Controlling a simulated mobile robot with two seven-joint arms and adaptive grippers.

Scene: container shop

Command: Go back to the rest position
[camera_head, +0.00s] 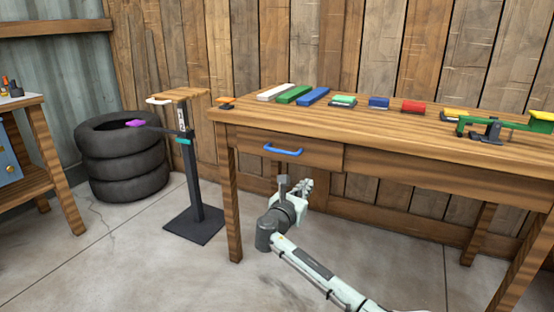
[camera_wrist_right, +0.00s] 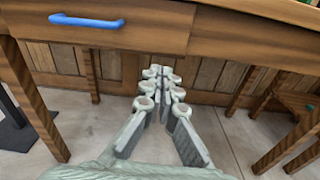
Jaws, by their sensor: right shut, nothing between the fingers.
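My right gripper (camera_head: 306,187) is in front of the wooden table, below the height of its drawer. It is shut and empty. In the right wrist view my right gripper (camera_wrist_right: 157,74) points under the table, with its fingertips together below the drawer front. The drawer (camera_head: 318,154) has a blue handle (camera_head: 283,149) and looks closed. The handle also shows at the top left of the right wrist view (camera_wrist_right: 87,21). The fingers look apart from the table and the handle. My left gripper is not in view.
The wooden table (camera_head: 360,131) carries several coloured blocks and a green device (camera_head: 492,127). Its front leg (camera_head: 231,190) stands left of my right arm. A black stand (camera_head: 195,180) and stacked tyres (camera_head: 126,157) are further left. The concrete floor before the table looks clear.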

